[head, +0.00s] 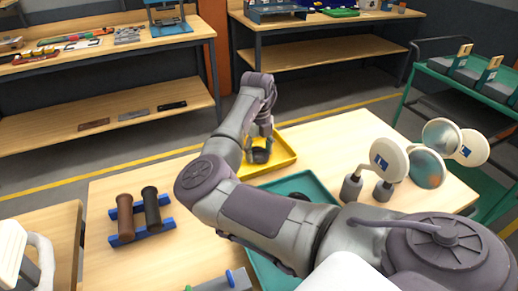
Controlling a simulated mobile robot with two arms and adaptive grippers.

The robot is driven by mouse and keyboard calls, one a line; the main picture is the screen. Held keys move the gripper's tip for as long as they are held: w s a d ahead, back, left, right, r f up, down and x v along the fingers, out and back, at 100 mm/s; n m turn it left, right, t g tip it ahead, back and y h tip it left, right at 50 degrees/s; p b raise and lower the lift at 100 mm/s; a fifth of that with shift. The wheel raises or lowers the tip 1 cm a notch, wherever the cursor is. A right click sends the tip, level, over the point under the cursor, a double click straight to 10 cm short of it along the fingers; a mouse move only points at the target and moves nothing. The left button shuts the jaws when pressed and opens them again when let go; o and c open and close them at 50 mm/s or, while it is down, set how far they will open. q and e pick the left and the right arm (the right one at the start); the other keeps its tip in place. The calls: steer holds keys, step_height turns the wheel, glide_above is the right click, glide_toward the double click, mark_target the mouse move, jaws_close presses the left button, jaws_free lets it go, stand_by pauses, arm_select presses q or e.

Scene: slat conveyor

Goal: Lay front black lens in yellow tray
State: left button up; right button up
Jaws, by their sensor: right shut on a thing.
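My right gripper (261,142) is shut on a small black lens (260,156) and points down over the yellow tray (284,151). The lens is within the tray's outline; I cannot tell whether it touches the tray floor. A teal tray (318,183) lies nearer, partly hidden by my right arm. Another dark round piece (300,197) shows in it beside the arm, mostly hidden. My left gripper is out of view.
Brown and black cylinders (125,217) rest on a blue rack at the left of the table. Round white-backed mirrors on stands (390,160) stand at the right. A green cart (440,82) is beyond them. The table's back-left part is clear.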

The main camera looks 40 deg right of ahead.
mark_target(258, 151)
steer(key=shift+f, duration=0.15)
steer(key=o, duration=1.1)
steer(key=r+b, duration=0.1)
steer(key=r, duration=1.2)
steer(key=shift+w+r, duration=0.1)
steer(key=shift+w, duration=0.1)
